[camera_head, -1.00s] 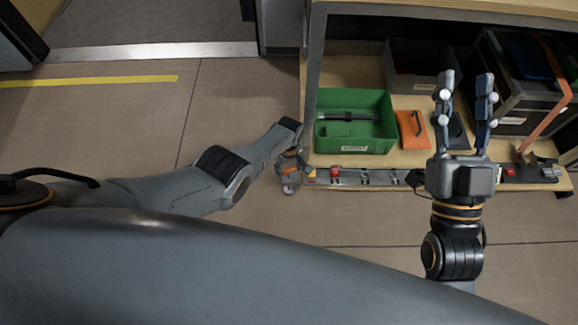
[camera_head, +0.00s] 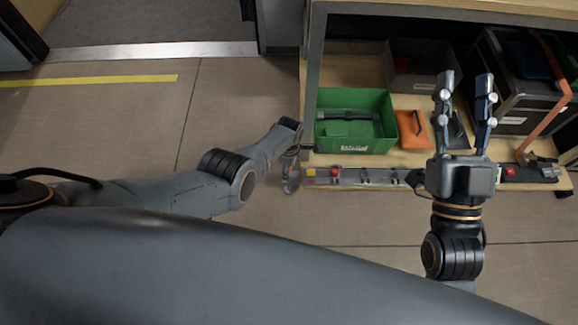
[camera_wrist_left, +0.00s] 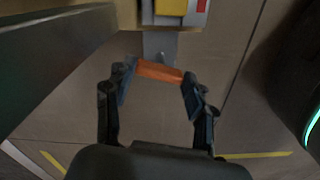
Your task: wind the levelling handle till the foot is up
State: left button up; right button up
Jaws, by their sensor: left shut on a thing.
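The levelling handle's orange grip (camera_wrist_left: 158,71) shows in the left wrist view, below a grey metal piece (camera_wrist_left: 160,44). My left gripper (camera_wrist_left: 159,74) is shut on this grip, one finger at each end. In the head view my left gripper (camera_head: 291,168) is at the near left corner of the shelf, small and partly hidden by its own wrist, and the handle cannot be made out there. The foot cannot be made out in either view. My right gripper (camera_head: 464,85) is open and empty, fingers pointing away over the shelf.
The wooden shelf (camera_head: 345,75) holds a green crate (camera_head: 352,148), an orange case (camera_head: 411,130), a grey bin (camera_head: 405,85) and a black case (camera_head: 515,100). A rail (camera_head: 375,178) with switches runs along its front edge. Floor (camera_head: 110,125) left of the shelf is clear.

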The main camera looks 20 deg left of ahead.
pick_arm(q)
jog(key=shift+s+n, duration=0.1)
jog(key=shift+n, duration=1.1)
jog(key=o, duration=1.2)
jog(key=shift+c, duration=0.2)
jog(key=shift+r, duration=0.1)
